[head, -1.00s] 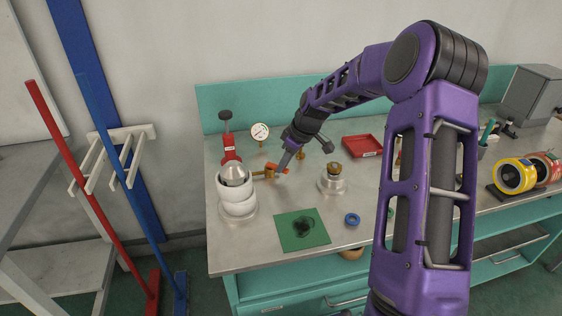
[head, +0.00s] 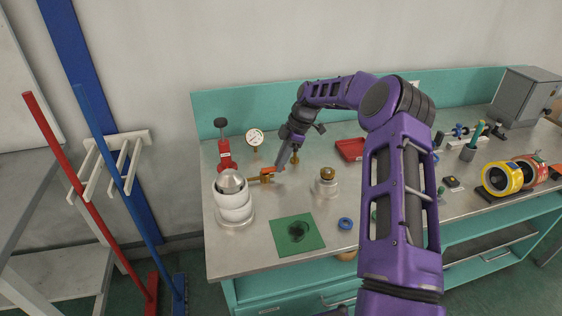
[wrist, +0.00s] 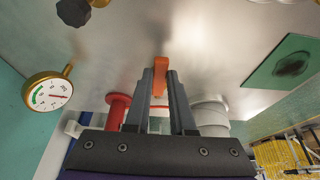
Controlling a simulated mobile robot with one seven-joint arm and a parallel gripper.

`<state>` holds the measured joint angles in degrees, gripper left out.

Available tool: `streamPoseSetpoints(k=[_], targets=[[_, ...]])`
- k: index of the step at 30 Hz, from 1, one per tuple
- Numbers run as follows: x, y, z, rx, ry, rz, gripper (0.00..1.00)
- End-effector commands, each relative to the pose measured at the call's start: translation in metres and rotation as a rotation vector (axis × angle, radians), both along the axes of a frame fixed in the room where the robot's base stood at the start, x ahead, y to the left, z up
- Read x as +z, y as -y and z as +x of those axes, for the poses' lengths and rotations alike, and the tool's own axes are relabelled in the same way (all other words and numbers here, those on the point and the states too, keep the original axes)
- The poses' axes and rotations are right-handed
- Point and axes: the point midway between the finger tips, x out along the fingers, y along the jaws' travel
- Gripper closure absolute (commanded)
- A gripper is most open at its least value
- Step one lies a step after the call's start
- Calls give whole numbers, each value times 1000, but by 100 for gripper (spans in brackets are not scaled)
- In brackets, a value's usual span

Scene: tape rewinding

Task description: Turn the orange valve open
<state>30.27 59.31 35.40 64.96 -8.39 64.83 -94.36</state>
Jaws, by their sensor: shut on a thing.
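The orange valve (head: 267,176) sits on a brass fitting at the right side of a white, rounded vessel (head: 235,204) with a grey conical top. My gripper (head: 278,168) reaches down to the valve's handle from the upper right. In the wrist view, the orange handle (wrist: 159,80) stands between the tips of my two dark fingers (wrist: 159,84), which are shut on it. The fingers hide part of the handle and the fitting behind it. How far the valve is turned cannot be told.
A red stand (head: 226,156) and a dial gauge (head: 255,137) stand behind the vessel. A brass-topped jar (head: 326,185) stands right of the valve. A green mat (head: 285,240), blue ring (head: 345,224) and red tray (head: 350,150) lie on the bench. Bare metal lies between mat and valve.

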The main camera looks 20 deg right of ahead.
Motion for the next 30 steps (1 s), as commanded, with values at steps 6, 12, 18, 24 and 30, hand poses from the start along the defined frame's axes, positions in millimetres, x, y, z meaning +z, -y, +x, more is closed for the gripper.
streamPoseSetpoints(k=[6, 12, 18, 24, 30], targets=[[0, 0, 2, 35, 2, -2, 100], [0, 0, 2, 40, 1, -2, 100], [0, 0, 2, 39, 1, -2, 100], [0, 0, 2, 38, 0, -1, 48], [0, 0, 2, 38, 0, -1, 48]])
